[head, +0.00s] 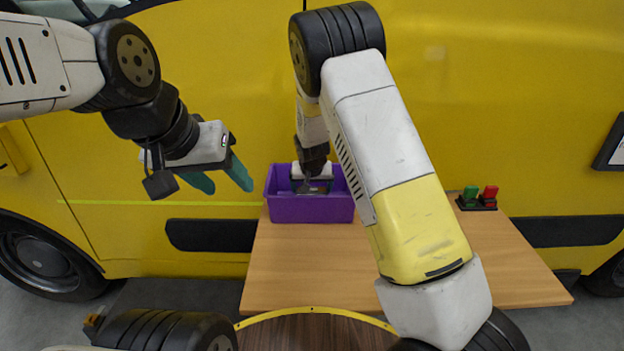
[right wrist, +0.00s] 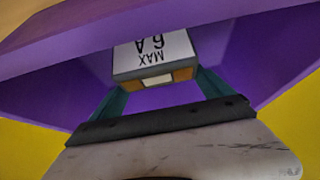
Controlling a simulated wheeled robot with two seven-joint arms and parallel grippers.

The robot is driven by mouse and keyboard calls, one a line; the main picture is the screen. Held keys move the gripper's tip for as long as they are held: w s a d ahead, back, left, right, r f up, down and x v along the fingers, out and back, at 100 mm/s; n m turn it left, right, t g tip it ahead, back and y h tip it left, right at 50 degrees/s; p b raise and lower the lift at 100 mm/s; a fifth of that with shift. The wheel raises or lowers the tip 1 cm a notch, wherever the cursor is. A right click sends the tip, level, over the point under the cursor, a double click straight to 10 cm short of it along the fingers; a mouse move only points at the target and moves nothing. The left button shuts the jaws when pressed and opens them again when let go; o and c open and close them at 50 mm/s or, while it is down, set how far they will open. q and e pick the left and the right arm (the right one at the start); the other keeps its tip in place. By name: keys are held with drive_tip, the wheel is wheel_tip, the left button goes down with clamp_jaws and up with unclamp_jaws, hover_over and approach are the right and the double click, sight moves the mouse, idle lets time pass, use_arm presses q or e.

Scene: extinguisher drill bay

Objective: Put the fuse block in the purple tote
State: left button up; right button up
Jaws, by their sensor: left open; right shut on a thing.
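The purple tote (head: 312,209) stands at the back left of the wooden table. My right gripper (head: 312,184) reaches down into the tote's opening from above. In the right wrist view the fuse block (right wrist: 154,53), a pale block marked "MAX 6A", is held between the teal fingertips. The purple walls of the tote (right wrist: 75,47) surround it there. In the head view the block is hidden by the gripper and the tote's front wall. Whether the block touches the floor of the tote I cannot tell. My left gripper (head: 217,180) is open and empty in the air, left of the tote.
A green and red switch box (head: 477,198) sits at the table's back right. A yellow vehicle (head: 500,90) stands close behind the table (head: 300,265). A round dark wooden surface with a yellow rim (head: 315,330) is at the front. The table's front left part is clear.

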drive_tip(key=shift+f, duration=0.15)
drive_tip(key=o, duration=1.7)
drive_tip(key=shift+o, duration=0.2)
drive_tip(key=s+d+r+y, duration=0.1)
drive_tip(key=s+d+r, duration=0.2)
drive_tip(key=s+r, duration=0.45)
drive_tip(key=s+d+r+y, duration=0.1)
drive_tip(key=s+d+r, duration=0.2)
drive_tip(key=s+r, duration=0.45)
drive_tip(key=s+d+r, duration=0.4)
drive_tip(key=s+r, duration=0.1)
drive_tip(key=s, duration=0.6)
drive_tip(key=s+d+r, duration=0.4)
drive_tip(key=s+r, duration=0.2)
drive_tip(key=s, duration=0.5)
drive_tip(key=shift+s+d+r+n, duration=0.15)
drive_tip(key=shift+s+r+n, duration=0.05)
drive_tip(key=shift+r+n, duration=0.1)
